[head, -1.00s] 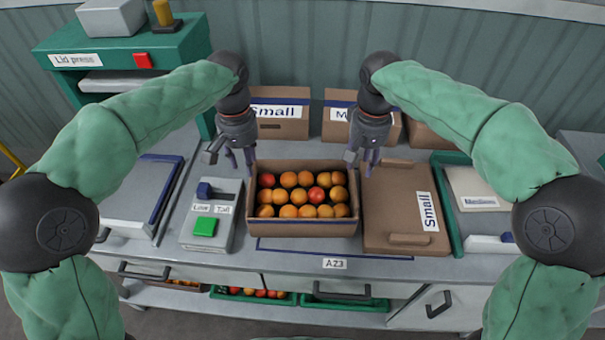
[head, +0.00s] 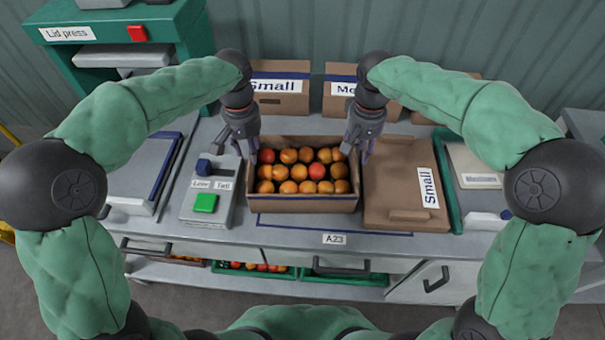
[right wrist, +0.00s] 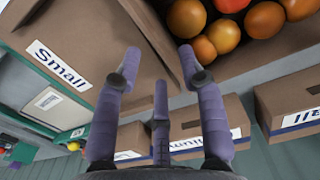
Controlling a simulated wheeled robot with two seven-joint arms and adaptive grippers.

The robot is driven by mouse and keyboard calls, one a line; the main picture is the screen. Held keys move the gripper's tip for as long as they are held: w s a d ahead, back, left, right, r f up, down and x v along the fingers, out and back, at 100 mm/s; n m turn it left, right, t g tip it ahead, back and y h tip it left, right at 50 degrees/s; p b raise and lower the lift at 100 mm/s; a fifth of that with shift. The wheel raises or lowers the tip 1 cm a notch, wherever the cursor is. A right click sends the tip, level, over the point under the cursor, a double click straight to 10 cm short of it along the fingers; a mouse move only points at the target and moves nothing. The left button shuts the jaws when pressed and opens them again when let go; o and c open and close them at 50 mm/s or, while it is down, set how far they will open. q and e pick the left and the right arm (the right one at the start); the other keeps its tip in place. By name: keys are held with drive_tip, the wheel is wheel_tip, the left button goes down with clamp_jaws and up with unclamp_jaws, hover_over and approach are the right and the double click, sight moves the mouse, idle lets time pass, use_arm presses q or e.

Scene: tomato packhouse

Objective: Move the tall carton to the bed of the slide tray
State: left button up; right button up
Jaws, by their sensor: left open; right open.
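An open brown carton (head: 304,205) full of red and orange tomatoes stands upright on the bench above the A23 label; I take it as the tall carton. My left gripper (head: 240,152) is open at its left end. My right gripper (head: 358,152) is open at its right end, close to the rim. Neither visibly holds it. In the right wrist view, the right gripper's spread purple fingers (right wrist: 158,68) are empty, with the carton's wall and tomatoes beyond. A grey flat tray (head: 135,178) with a blue edge strip at left looks like the slide tray; its bed is empty.
A control box (head: 212,205) with a green button and Low/Tall switch stands between tray and carton. A flat brown "Small" lid (head: 390,200) lies close right. Labelled cartons (head: 278,95) stand behind. The green lid press (head: 185,50) is back left.

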sight(253, 166)
use_arm(q)
drive_tip(key=shift+f, duration=2.25)
use_arm(e)
drive_tip(key=shift+f, duration=2.3)
use_arm(q)
drive_tip(key=shift+c, duration=0.3)
use_arm(e)
drive_tip(key=shift+c, duration=0.3)
use_arm(q)
clamp_jaws()
use_arm(e)
clamp_jaws()
